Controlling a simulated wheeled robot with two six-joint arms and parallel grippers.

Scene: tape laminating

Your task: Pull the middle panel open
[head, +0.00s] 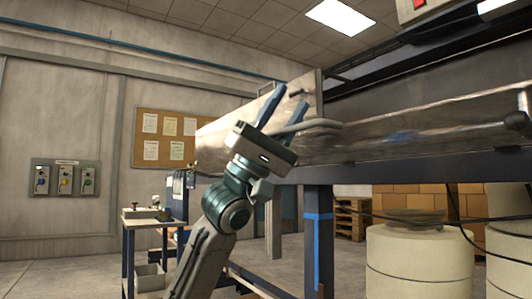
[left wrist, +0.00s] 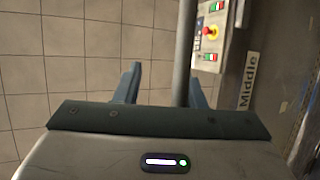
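The panel marked "Middle" (left wrist: 275,70) is at the right in the left wrist view, with its label plate facing up. A grey bar (left wrist: 184,45) like a handle runs down between my left fingers, nearer the right finger. In the head view, a pale curved bar (head: 312,126) shows just right of the fingers, in front of a long worn metal panel (head: 430,128). My left gripper (head: 293,97) is open, its two blue fingers apart; they also show in the left wrist view (left wrist: 164,78). Whether the fingers touch the bar I cannot tell. My right gripper is not in view.
A red emergency button (left wrist: 211,32) and small switches sit beside the panel. A dark frame leg (head: 318,235) stands below the machine. White rolls (head: 420,262) stand at lower right. A small cart (head: 140,224) is at the left, with open floor around it.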

